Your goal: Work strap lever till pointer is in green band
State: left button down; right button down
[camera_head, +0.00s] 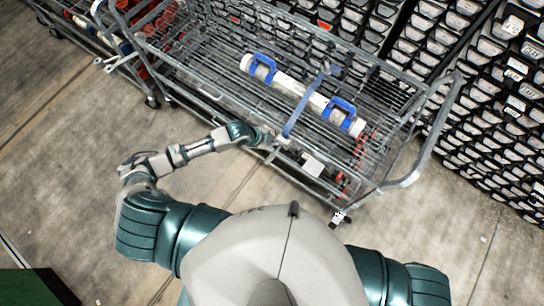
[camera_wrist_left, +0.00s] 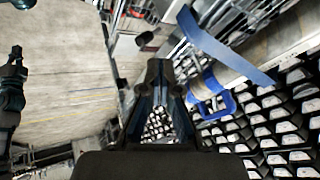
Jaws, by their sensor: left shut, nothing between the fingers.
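A white tube (camera_head: 284,82) lies in blue cradles (camera_head: 342,111) on a wire cart. A blue strap (camera_head: 303,105) crosses it and runs down to the cart's near rail; the strap also shows in the wrist view (camera_wrist_left: 218,46). My left gripper (camera_head: 270,138) is at the near rail, beside the strap's lower end. In the wrist view its fingers (camera_wrist_left: 160,70) are shut, with nothing seen held. A small pale plate (camera_head: 313,165) sits right of the strap's end. I cannot make out the lever, pointer or green band. My right gripper is out of view.
The grey cart (camera_head: 408,182) has raised rails and a tall right end frame. Racks of dark bins (camera_head: 490,100) stand behind it. Another cart with red items is at the upper left. The concrete floor (camera_head: 70,150) at the left is clear.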

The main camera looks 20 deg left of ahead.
pick_arm(q)
jog(key=shift+f, duration=0.15)
jog(key=b, duration=0.7)
send_over(270, 157)
jog(key=f, duration=0.6)
jog(key=shift+w+f, duration=0.2)
jog(key=shift+f, duration=0.15)
jog(key=shift+s+a+f, duration=0.1)
jog(key=shift+s+f, duration=0.05)
jog(key=shift+f, duration=0.65)
jog(key=shift+s+f, duration=0.1)
jog(key=shift+f, duration=0.05)
jog(key=shift+f, duration=0.2)
